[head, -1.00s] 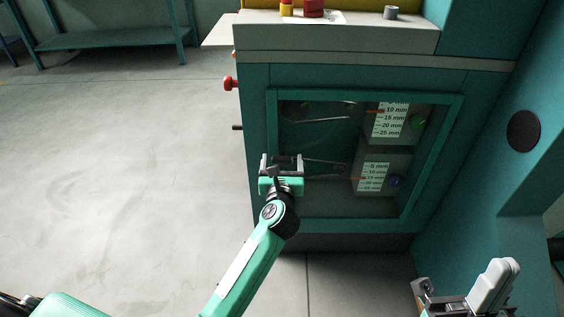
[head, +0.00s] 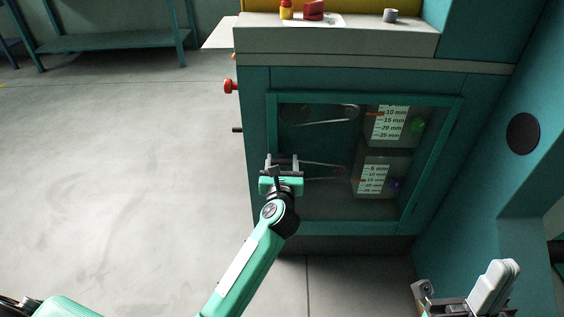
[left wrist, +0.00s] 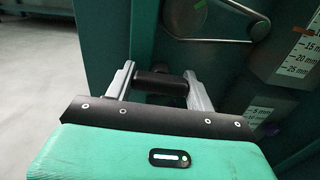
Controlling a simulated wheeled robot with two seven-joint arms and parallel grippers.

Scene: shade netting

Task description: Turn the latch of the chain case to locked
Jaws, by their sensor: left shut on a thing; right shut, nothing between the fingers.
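The chain case (head: 254,190) is a dark green cabinet with a framed window (head: 330,224) in its front. Its latch is a short black bar (left wrist: 160,84), seen in the left wrist view between the two grey fingers. My left gripper (head: 282,160) is shut on this latch at the left edge of the window frame. In the left wrist view, the fingers (left wrist: 160,80) stand on either side of the bar, which lies roughly crosswise. The latch's lock marking is not visible. My right gripper (head: 426,290), partly visible at the lower right, is shut and empty, away from the case.
Behind the window are thin metal loops (head: 325,121) and millimetre scales (head: 388,124). Green machine walls close off the right.

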